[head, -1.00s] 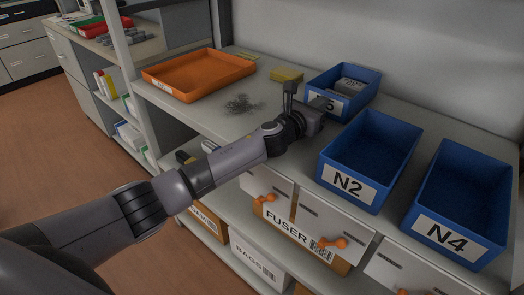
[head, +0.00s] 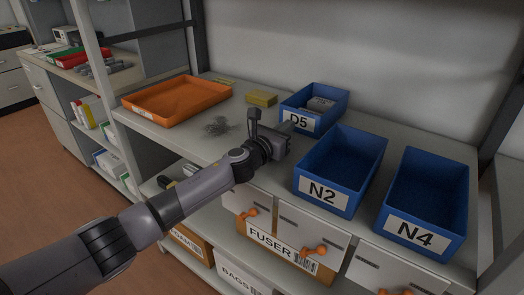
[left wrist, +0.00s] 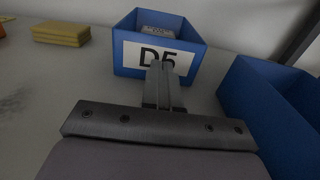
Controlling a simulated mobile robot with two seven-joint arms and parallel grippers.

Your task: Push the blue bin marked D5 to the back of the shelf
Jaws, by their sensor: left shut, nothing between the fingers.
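The blue bin marked D5 (head: 334,108) stands upright on the shelf top (head: 185,138), near the back wall, with grey items inside. Its white D5 label faces the front. In the left wrist view the D5 bin (left wrist: 128,34) is straight ahead. My left gripper (head: 287,127) is shut and empty, in front of the bin's label. In the left wrist view its fingertips (left wrist: 161,68) overlap the lower part of the label. I cannot tell whether they touch the bin. My right gripper is not in view.
Blue bins N2 (head: 327,193) and N4 (head: 420,236) stand to the right, N2 close to my gripper. Drawers with orange handles are below.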

